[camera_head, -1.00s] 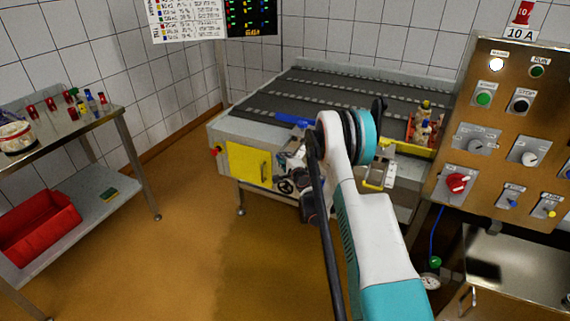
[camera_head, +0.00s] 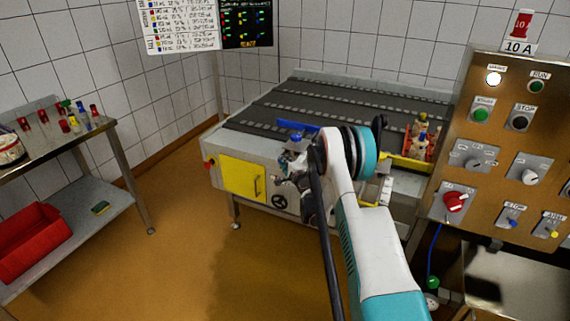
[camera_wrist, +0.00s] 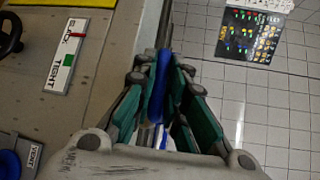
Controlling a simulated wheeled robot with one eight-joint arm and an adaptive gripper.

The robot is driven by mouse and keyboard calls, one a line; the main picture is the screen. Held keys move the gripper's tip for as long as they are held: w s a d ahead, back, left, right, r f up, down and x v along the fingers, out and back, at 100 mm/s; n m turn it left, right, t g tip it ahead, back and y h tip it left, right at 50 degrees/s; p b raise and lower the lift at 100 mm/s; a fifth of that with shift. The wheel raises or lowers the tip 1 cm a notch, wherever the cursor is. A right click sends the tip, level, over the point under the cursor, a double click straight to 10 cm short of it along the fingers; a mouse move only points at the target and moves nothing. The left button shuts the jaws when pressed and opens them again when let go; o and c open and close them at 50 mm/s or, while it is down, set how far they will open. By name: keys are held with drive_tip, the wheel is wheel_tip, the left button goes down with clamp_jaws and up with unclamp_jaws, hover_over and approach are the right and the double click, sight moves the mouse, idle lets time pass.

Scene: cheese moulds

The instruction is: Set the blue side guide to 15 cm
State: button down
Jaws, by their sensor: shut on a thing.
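The blue side guide (camera_head: 298,127) is a bar lying along the near edge of the dark conveyor bed. My gripper (camera_head: 293,150) is at the front side of the conveyor, just below the guide and partly behind my arm. In the wrist view, my gripper (camera_wrist: 163,62) is shut, its teal-lined fingers on both sides of a narrow blue piece (camera_wrist: 160,88). The fingers hide most of this piece, so its join to the guide does not show. No 15 cm mark or scale reading is legible.
A yellow panel (camera_head: 242,177) and a black handwheel (camera_head: 279,201) are on the conveyor front. A control cabinet (camera_head: 500,150) stands close on the right. A side table (camera_head: 100,139) with small coloured items is at left. Open floor lies between.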

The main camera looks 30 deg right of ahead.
drive_tip(key=c, duration=1.7)
unclamp_jaws()
drive_tip(key=shift+d+f, duration=0.1)
drive_tip(key=shift+f, duration=0.05)
drive_tip(key=shift+o, duration=0.2)
drive_tip(key=shift+s, duration=0.1)
drive_tip(key=s+a+r, duration=0.1)
drive_tip(key=s+r, duration=0.1)
drive_tip(key=s, duration=0.9)
drive_tip(key=shift+s+a, duration=0.2)
drive_tip(key=shift+s, duration=0.15)
